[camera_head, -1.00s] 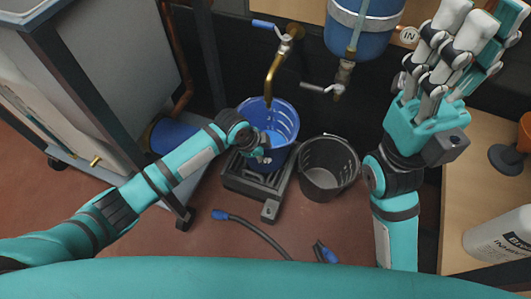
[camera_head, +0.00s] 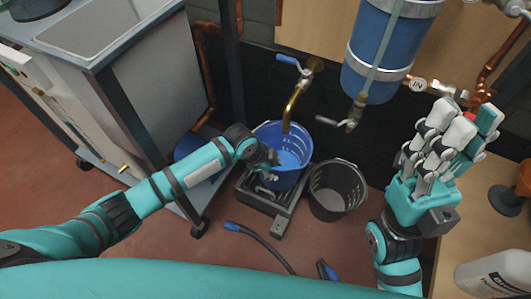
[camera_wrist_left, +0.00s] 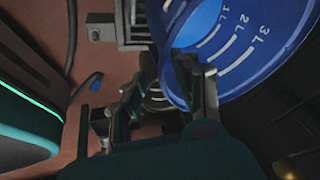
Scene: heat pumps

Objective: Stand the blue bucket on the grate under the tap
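The blue bucket (camera_head: 292,143) appears upright over the back of the dark slatted grate (camera_head: 273,206), below the brass tap (camera_head: 291,106). Its base edge is partly hidden, so full contact with the grate is hard to tell. My left gripper (camera_head: 268,168) is at the bucket's near-left rim. In the left wrist view the gripper (camera_wrist_left: 168,95) has its fingers apart, one over the bucket's inside (camera_wrist_left: 235,45) with litre marks, the other outside. A gap shows between the outer finger and the wall. My right gripper (camera_head: 463,125) is raised at the right, fingers spread and empty.
A black bucket (camera_head: 337,190) stands right beside the grate. A hose (camera_head: 260,243) with blue ends lies on the floor in front. A blue tank (camera_head: 385,50) hangs above right. A sink unit (camera_head: 150,80) stands left, a wooden bench (camera_head: 480,225) right.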

